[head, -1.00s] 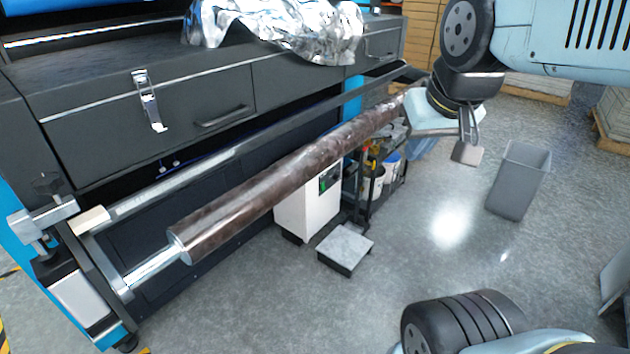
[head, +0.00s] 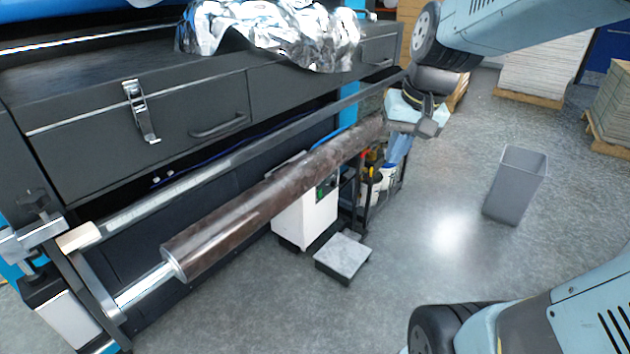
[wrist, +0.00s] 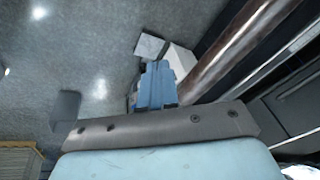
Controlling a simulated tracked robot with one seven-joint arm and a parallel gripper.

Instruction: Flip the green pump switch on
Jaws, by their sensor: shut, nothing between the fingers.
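The white pump box (head: 303,222) stands on the floor under the machine, behind the long brown roll. A small dark panel with a green switch (head: 321,192) shows near its top right. The switch is too small to read its position. My gripper (head: 428,126) is at the right end of the roll, right of and above the box, well apart from the switch. It is shut and empty; its fingertips are hard to make out. In the wrist view the box (wrist: 182,60) shows only in part, and the switch cannot be made out.
The brown roll (head: 255,205) slants across in front of the machine. A dark shelf rack (head: 362,200) with bottles stands right of the box. A grey-topped block (head: 342,255) lies on the floor before it. A grey bin (head: 515,185) stands right; floor between is clear.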

